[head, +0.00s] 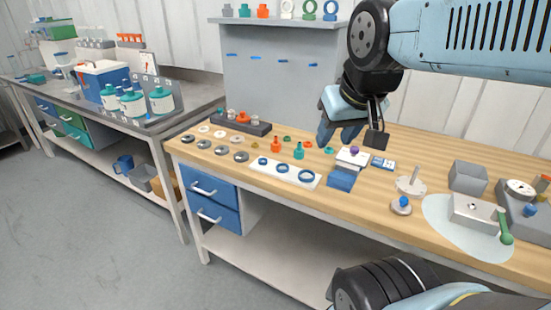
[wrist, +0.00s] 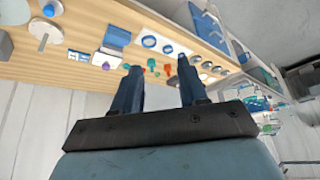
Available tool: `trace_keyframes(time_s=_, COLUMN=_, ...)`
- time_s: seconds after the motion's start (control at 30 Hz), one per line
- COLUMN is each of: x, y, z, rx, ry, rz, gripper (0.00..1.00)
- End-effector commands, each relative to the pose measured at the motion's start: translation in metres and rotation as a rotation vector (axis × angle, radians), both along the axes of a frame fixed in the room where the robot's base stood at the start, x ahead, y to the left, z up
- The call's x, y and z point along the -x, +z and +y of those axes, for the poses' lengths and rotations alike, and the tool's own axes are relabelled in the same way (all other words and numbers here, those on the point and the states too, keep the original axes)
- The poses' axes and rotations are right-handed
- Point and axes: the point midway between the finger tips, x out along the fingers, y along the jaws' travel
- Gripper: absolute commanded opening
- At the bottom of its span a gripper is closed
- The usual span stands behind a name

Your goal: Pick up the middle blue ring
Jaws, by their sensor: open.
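Three blue rings lie in a row on a white mat (head: 273,171) on the wooden bench. The middle blue ring (head: 282,168) lies between a left ring (head: 262,161) and a larger-looking right ring (head: 306,176). My gripper (head: 334,132) is open and empty, held above the bench, to the right of and beyond the mat in the head view. In the wrist view my gripper (wrist: 159,66) shows two dark blue fingers spread apart. There the middle ring (wrist: 168,48) shows beyond the fingers, and one fingertip partly covers the end of the row.
A white peg stand (head: 411,184) and a blue-topped knob (head: 401,205) stand to the right.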

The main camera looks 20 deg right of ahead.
Motion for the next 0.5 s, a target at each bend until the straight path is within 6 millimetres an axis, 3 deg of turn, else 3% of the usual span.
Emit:
trace_keyframes(time_s=0.27, x=0.0, y=0.0, z=0.0, rx=0.0, ry=0.0, rz=0.0, gripper=0.43)
trace_keyframes(time_s=0.5, x=-0.013, y=-0.002, z=-0.003, rx=-0.022, ry=-0.021, rz=0.014, gripper=0.67)
